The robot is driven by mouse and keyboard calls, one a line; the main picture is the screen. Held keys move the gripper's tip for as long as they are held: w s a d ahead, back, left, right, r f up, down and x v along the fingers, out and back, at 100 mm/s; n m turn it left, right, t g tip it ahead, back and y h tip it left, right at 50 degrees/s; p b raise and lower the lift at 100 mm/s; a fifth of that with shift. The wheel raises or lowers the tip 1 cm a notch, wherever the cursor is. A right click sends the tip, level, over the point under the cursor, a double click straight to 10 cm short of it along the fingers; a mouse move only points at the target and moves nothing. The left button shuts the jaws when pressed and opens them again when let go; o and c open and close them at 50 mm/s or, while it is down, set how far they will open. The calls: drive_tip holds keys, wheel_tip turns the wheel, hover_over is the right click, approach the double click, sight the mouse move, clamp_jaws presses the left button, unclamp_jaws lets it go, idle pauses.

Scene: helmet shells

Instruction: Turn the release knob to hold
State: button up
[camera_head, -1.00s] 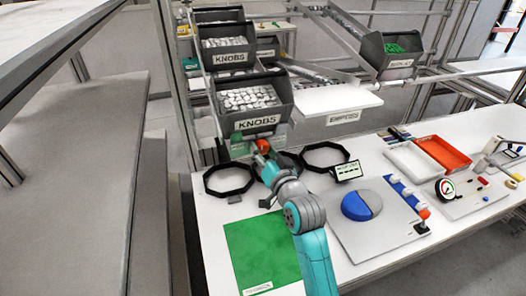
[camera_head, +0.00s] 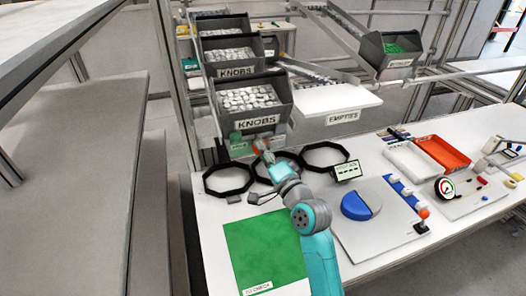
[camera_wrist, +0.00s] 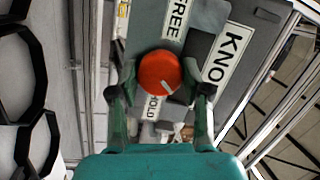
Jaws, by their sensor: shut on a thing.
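The release knob (camera_wrist: 159,69) is a round orange-red knob in the wrist view, with a short white mark towards its lower right edge. A FREE label (camera_wrist: 179,20) is above it and a HOLD label (camera_wrist: 153,108) below it; the mark points to the right of the HOLD label. My gripper (camera_wrist: 160,88) has one finger on each side of the knob and is shut on it. In the head view my gripper (camera_head: 262,150) is at the panel below the front KNOBS bin, and the knob is mostly hidden there.
The front KNOBS bin (camera_head: 284,112) stands just above my gripper. Black octagonal rings (camera_head: 325,157) lie on the white table near my arm. A green mat (camera_head: 262,250) lies left of my arm, and a plate with a blue and grey disc (camera_head: 361,205) lies right of it.

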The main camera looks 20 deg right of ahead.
drive_tip(key=shift+f+m, duration=0.1)
drive_tip(key=shift+m, duration=0.4)
drive_tip(key=o, duration=1.1)
drive_tip(key=shift+o, duration=0.2)
drive_tip(key=v, duration=1.2)
drive_tip(key=shift+f, duration=0.2)
